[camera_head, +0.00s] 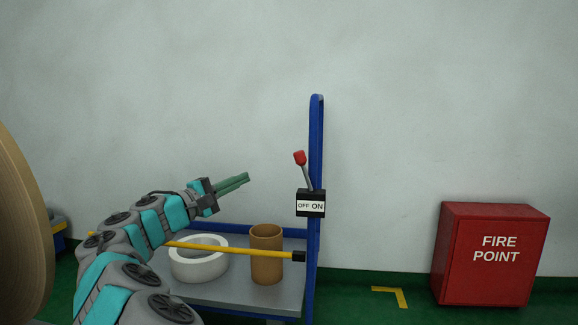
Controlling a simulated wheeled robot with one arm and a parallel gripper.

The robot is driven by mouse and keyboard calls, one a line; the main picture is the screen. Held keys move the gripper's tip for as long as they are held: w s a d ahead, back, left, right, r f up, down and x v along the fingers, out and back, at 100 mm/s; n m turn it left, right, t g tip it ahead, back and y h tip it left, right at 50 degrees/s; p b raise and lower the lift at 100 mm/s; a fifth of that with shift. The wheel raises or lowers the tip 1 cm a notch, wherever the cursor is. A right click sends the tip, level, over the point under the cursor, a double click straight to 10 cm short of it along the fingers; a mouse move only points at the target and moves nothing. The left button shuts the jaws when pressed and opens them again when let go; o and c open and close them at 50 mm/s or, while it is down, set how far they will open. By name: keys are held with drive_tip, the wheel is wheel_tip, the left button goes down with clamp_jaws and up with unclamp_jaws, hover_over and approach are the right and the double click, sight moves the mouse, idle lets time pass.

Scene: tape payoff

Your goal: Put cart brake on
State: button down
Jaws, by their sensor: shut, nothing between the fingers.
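The cart (225,291) has a grey deck and a blue upright handle frame (317,130). The brake box (311,203) on the frame is black, with a white label that reads OFF at left and ON at right. Its lever has a red knob (299,158) and tilts up and to the left, toward the OFF side. My gripper (247,179) is shut and empty, pointing right. It is left of the lever, slightly lower than the knob, and apart from it in the picture. How far apart they are in depth I cannot tell.
A white roll (199,266) and a brown cardboard tube (266,262) stand on the cart deck. A yellow bar (240,250) with a black end crosses in front. A red FIRE POINT box (489,253) stands at right. A large brown round thing (22,235) fills the left edge.

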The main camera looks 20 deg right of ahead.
sight(304, 172)
drive_tip(key=shift+d, duration=0.1)
drive_tip(key=s+d+b+x, duration=0.1)
drive_tip(key=s+x, duration=0.1)
drive_tip(key=x, duration=1)
drive_tip(key=shift+s+d+r+b, duration=0.2)
drive_tip(key=shift+d+r+b, duration=0.1)
drive_tip(key=shift+r+b, duration=0.1)
drive_tip(key=shift+r, duration=0.1)
